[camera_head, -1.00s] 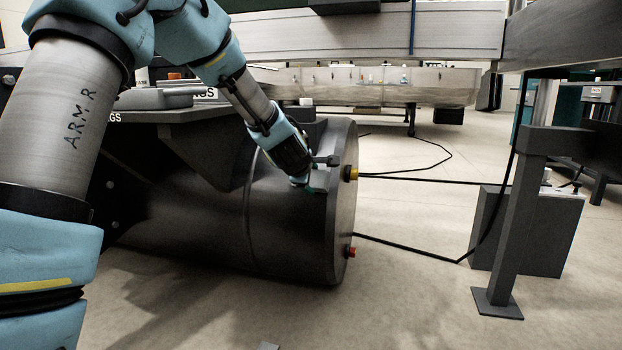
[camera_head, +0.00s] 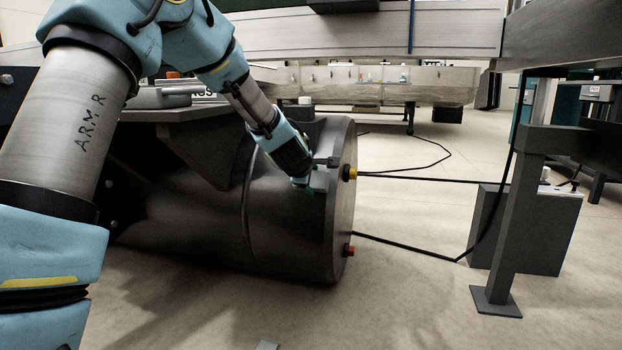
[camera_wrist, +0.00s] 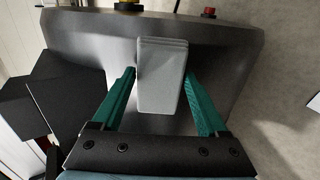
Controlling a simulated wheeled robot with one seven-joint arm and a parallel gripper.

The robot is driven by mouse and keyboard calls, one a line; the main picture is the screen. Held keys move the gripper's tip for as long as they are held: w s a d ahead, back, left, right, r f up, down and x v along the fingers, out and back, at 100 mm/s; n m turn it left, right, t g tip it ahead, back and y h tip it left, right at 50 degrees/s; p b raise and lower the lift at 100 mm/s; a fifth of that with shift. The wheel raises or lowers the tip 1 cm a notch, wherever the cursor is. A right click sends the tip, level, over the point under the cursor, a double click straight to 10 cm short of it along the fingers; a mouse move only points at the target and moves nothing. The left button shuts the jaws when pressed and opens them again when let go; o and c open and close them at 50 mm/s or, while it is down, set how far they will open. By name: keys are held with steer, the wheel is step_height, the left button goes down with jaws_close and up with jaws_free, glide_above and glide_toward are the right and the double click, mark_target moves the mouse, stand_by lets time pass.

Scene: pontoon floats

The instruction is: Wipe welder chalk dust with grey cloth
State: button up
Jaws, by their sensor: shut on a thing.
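My gripper (camera_head: 308,188) reaches down to the right end of a dark cylindrical float (camera_head: 200,215), at its upper side. In the wrist view, my gripper's teal fingers (camera_wrist: 159,76) are shut on a pale grey, flat rectangular piece, which looks like the folded grey cloth (camera_wrist: 161,95). The cloth lies against or just above the float's dark surface (camera_wrist: 85,40); I cannot tell whether it touches. In the head view the cloth is hidden or too small to make out. I cannot make out chalk dust in either view, and cannot tell which thing is the welder.
The float's end carries a yellow-and-black fitting (camera_head: 349,173) and a red knob (camera_head: 349,250). Black cables (camera_head: 410,247) run right towards a grey box (camera_head: 540,235) behind a dark post (camera_head: 508,230). A long bench (camera_head: 370,85) stands at the back. The floor between is mostly clear.

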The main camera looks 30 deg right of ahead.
steer(key=shift+w+d+f, duration=0.2)
steer(key=shift+w+a+b, duration=0.65)
steer(key=shift+w+a, duration=0.05)
steer(key=shift+a, duration=0.1)
steer(key=shift+w+a+b, duration=0.4)
steer(key=shift+w+a, duration=0.25)
steer(key=shift+a, duration=0.05)
steer(key=shift+d, duration=0.1)
steer(key=shift+s+d+p, duration=0.9)
steer(key=shift+s+d, duration=0.05)
steer(key=shift+d, duration=0.1)
steer(key=shift+s+d, duration=0.2)
steer(key=shift+d, duration=0.05)
steer(key=shift+c, duration=0.6)
steer(key=shift+s+d+f, duration=0.2)
steer(key=shift+s+d, duration=0.05)
steer(key=shift+d, duration=0.05)
